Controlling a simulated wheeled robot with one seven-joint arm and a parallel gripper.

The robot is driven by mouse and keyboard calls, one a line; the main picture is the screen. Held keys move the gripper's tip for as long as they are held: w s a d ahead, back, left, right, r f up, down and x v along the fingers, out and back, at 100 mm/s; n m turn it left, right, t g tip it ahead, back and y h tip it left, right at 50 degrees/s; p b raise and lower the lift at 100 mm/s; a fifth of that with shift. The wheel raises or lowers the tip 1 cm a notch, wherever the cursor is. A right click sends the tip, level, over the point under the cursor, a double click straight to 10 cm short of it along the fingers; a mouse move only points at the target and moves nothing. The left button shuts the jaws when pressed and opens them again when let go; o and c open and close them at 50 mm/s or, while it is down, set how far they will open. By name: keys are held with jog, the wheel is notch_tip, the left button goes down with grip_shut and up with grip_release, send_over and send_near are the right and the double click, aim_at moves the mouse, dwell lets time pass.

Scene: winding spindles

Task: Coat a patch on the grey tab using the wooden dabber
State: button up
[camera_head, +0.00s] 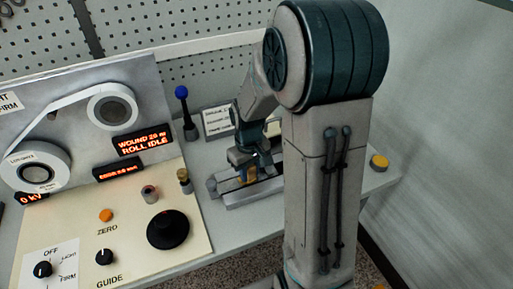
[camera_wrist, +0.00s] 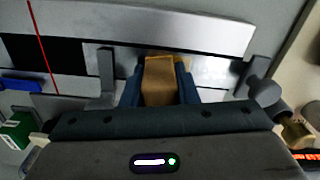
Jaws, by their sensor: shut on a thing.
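My gripper (camera_wrist: 160,88) is shut on the wooden dabber (camera_wrist: 159,76), a tan block between its dark blue fingers in the wrist view. In the head view my gripper (camera_head: 248,172) is low over a grey metal fixture (camera_head: 240,200) on the bench. The dabber's far end points at a bright grey strip (camera_wrist: 214,72) on the fixture, beside a black strip (camera_wrist: 48,50). I cannot tell whether the dabber touches it, or which grey part is the tab. My arm hides the fixture's right part in the head view.
A panel with a black knob (camera_head: 168,229) and dials lies left of the fixture. A blue-topped lever (camera_head: 185,112) and a white sign (camera_head: 217,121) stand behind. A yellow button (camera_head: 379,162) is at right. A green box (camera_wrist: 17,130) shows in the wrist view.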

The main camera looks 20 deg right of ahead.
jog(key=shift+d, duration=0.85)
notch_tip(320, 180, up, 8)
jog(key=p, duration=0.5)
jog(key=shift+a+r+p, duration=0.1)
jog(key=shift+p, duration=0.3)
